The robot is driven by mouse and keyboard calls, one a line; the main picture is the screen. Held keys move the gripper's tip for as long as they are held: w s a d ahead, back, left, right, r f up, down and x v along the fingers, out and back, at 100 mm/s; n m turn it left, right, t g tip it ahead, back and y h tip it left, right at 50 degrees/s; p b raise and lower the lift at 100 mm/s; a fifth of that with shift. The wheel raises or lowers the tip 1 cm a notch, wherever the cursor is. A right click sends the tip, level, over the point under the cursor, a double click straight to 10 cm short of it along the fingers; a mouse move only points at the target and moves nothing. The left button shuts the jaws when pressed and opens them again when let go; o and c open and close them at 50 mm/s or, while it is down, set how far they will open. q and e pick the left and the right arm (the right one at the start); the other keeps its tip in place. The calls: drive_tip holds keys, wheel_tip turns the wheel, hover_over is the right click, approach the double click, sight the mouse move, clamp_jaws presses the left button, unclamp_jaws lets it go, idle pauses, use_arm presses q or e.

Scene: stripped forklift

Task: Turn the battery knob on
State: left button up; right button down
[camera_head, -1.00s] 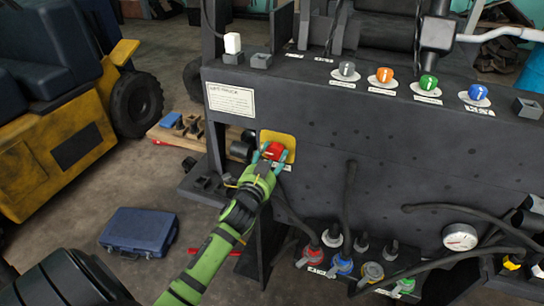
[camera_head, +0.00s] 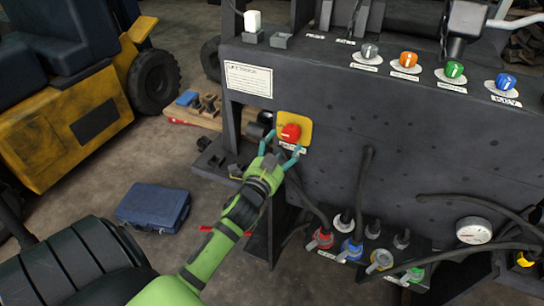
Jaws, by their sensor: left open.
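The red battery knob (camera_head: 291,132) sits on a yellow plate (camera_head: 306,131) at the left part of the dark panel's front face. My left gripper (camera_head: 283,147) is open, with its teal fingers spread just below and in front of the knob. The fingers hold nothing, and the knob shows clear above them. I cannot read the knob's exact turn angle or any on/off mark at this size. My right gripper is not in view.
The dark panel (camera_head: 420,150) carries grey, orange (camera_head: 408,60), green and blue knobs on top. Coloured connectors (camera_head: 351,248), cables and a gauge (camera_head: 473,231) are low on its right. A blue case (camera_head: 153,207) lies on the floor; a yellow forklift (camera_head: 80,125) stands left.

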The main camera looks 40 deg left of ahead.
use_arm(q)
drive_tip(key=v, duration=0.7)
drive_tip(key=shift+s, duration=0.35)
drive_tip(key=shift+f, duration=0.1)
drive_tip(key=s+d+f+n+g+h+b, duration=0.1)
drive_tip(key=s+d+f+g, duration=0.1)
drive_tip(key=f, duration=0.9)
drive_tip(key=s+d+f+g+h+b, duration=0.1)
drive_tip(key=s+d+f+g, duration=0.15)
drive_tip(key=f, duration=0.95)
drive_tip(key=s+d+f+n+g+h+b, duration=0.1)
drive_tip(key=s+d+f+g, duration=0.15)
drive_tip(key=f, duration=0.85)
drive_tip(key=s+d+f+g+h+b, duration=0.15)
drive_tip(key=s+f+g, duration=0.35)
drive_tip(key=s+f, duration=0.8)
drive_tip(key=s+d+f+n+g, duration=0.1)
drive_tip(key=s+f+g, duration=0.1)
drive_tip(key=s+f, duration=0.3)
drive_tip(key=s+d+f+n+g, duration=0.1)
drive_tip(key=s+f, duration=0.4)
drive_tip(key=s, duration=0.7)
drive_tip(key=shift+g+b, duration=0.3)
drive_tip(key=shift+g, duration=0.4)
